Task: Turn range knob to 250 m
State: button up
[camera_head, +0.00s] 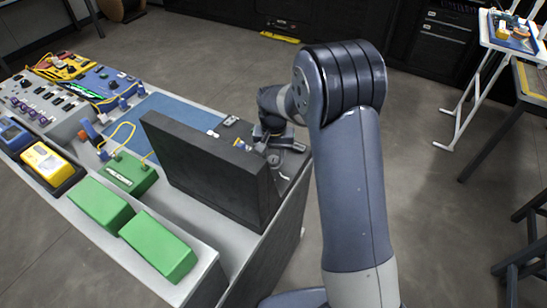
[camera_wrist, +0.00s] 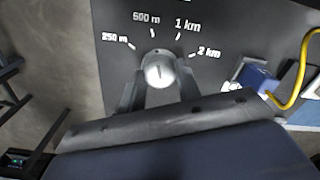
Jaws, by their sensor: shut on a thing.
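The range knob (camera_wrist: 158,71) is a round, pale metal knob on a dark panel (camera_wrist: 235,50) in the wrist view. White labels fan around its far side: 250 m at left, what looks like 500 m, 1 km, then 2 km at right. A faint line marks its face, roughly upright in the picture; I cannot tell exactly which label it points to. My gripper (camera_wrist: 160,84) is shut on the knob, one finger on each side. In the head view my gripper (camera_head: 273,140) is at the right end of the bench behind the tall dark box; the knob is hidden there.
The tall dark box (camera_head: 205,165) stands close beside my gripper. A blue connector (camera_wrist: 248,76) with a yellow cable (camera_wrist: 300,75) is right of the knob. Green boxes (camera_head: 158,245), a yellow meter (camera_head: 45,162) and a blue mat (camera_head: 165,118) are farther left on the bench.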

aim_at(273, 159)
jog(key=n+b, duration=0.1)
jog(key=n, duration=0.3)
jog(key=shift+n, duration=2.1)
jog(key=o, duration=1)
notch_tip(273, 159, up, 11)
jog(key=shift+f+b, duration=0.1)
jog(key=shift+b, duration=0.35)
